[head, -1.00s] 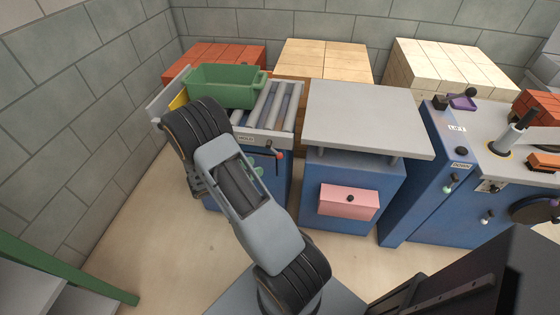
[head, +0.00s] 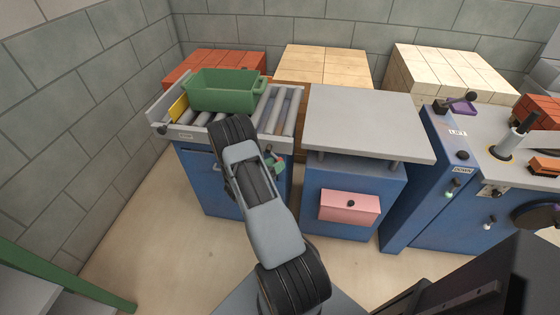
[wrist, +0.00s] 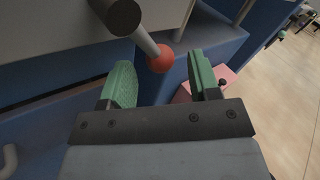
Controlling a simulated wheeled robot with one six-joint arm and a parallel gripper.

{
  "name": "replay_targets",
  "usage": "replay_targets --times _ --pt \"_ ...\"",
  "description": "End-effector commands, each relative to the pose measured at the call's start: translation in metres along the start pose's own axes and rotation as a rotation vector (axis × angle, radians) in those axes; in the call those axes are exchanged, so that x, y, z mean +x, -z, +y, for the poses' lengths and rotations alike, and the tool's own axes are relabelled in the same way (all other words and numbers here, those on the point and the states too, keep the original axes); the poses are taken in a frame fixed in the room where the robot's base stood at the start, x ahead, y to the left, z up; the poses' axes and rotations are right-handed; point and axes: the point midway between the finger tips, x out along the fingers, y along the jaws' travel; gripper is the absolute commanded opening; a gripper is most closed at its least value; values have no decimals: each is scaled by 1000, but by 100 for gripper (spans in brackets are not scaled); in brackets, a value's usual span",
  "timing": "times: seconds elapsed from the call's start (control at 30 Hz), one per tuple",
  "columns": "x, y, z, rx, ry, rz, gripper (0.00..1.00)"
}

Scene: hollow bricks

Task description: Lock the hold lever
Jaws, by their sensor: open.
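The hold lever (wrist: 146,40) shows in the wrist view as a grey rod with a red ball (wrist: 160,59) at its end. It runs down and right from a dark round pivot (wrist: 121,14) on the conveyor's front. My gripper (wrist: 161,78) has two green fingers, spread apart with nothing between them that I can see held. The red ball appears just beyond the fingertips, between them in the picture; I cannot tell how far off. In the head view my gripper (head: 275,163) is partly behind my arm at the conveyor's front, and the lever is mostly hidden there.
A roller conveyor (head: 285,110) on a blue cabinet carries a green bin (head: 222,91) and a yellow piece (head: 178,107). To its right stands a grey-topped table (head: 365,120) with a pink box (head: 349,207) on its front. A control bench (head: 440,185) is farther right. Floor in front is bare.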

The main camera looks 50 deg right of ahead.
Motion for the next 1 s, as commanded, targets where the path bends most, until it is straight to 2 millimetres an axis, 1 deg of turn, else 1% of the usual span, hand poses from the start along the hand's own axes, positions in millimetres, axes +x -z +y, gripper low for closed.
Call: replay_targets --times 0.03,0.1,0.3,0.67,1.0 --pt "8 0 -1 0 3 2 56" --pt "15 1 -1 0 2 2 56" --pt "29 1 0 -1 1 1 56" --pt "32 0 0 -1 0 1 56" --pt "32 0 0 0 0 1 25"
